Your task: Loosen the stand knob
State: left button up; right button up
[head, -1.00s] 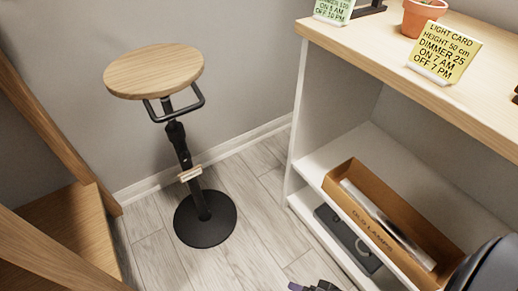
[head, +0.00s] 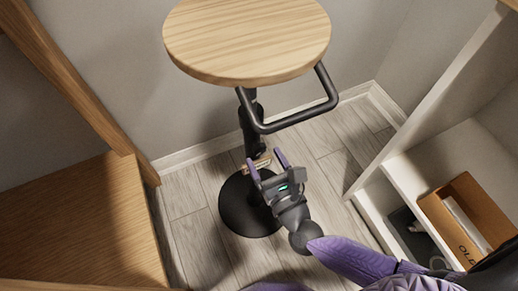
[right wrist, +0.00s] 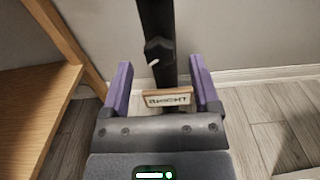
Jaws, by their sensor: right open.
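The stand has a round wooden top (head: 248,38), a black loop handle (head: 331,92), a dark post and a round black base (head: 237,212). The stand knob (right wrist: 157,50) is dark with a small white mark and sits on the post in the right wrist view; I cannot make it out clearly in the head view. My right gripper (head: 267,163) is open and empty in front of the post, below the top. In the right wrist view its purple fingers (right wrist: 161,62) appear on either side of the post and knob, apart from them. My left gripper is not in view.
A small wooden label (right wrist: 167,98) sits on the post below the knob. A wooden piece of furniture (head: 80,225) stands at the left. A white shelf unit (head: 437,150) with a brown box (head: 455,205) is at the right. The grey wall is close behind the stand.

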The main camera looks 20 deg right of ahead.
jog(key=shift+w, duration=1.25)
grip_shut()
